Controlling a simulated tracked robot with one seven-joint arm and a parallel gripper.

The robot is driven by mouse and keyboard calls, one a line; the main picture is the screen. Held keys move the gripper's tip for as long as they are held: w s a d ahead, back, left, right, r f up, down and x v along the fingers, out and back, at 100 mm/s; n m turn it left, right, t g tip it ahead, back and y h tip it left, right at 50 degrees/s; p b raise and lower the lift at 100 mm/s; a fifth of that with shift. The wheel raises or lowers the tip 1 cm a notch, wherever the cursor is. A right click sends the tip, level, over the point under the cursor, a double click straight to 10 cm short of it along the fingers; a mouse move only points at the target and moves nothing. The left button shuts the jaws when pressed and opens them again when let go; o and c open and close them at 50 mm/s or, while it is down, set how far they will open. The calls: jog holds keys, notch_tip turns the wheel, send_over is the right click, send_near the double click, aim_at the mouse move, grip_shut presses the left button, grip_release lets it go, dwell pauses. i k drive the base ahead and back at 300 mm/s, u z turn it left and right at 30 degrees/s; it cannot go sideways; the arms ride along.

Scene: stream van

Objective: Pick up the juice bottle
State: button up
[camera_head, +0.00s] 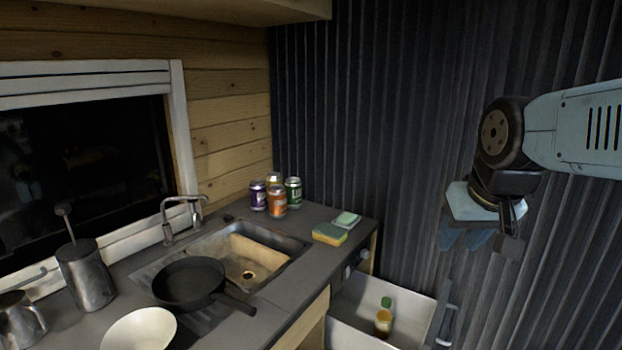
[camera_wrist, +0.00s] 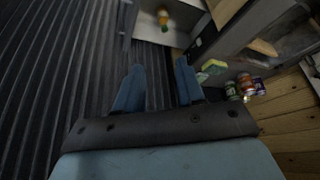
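The juice bottle (camera_head: 383,318) is small, with amber contents and a green cap. It stands inside an open white drawer (camera_head: 350,291) below the counter's right end. It also shows in the wrist view (camera_wrist: 163,18), small at the top, beyond my fingertips. My gripper (camera_head: 478,240) hangs in the air at the right, above and to the right of the drawer, well apart from the bottle. In the wrist view its two blue fingers (camera_wrist: 158,78) are spread with nothing between them.
The counter holds several cans (camera_head: 277,201), sponges (camera_head: 330,234), a sink (camera_head: 251,252), a black pan (camera_head: 189,284), a white bowl (camera_head: 140,330) and a metal pot (camera_head: 86,275). A dark corrugated wall (camera_head: 400,130) stands behind my arm. The air between gripper and drawer looks clear.

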aim_at(384, 317)
jog(key=u, duration=0.25)
jog(key=k, duration=1.55)
jog(key=z, duration=0.45)
jog(key=i, duration=1)
jog(key=u, duration=0.05)
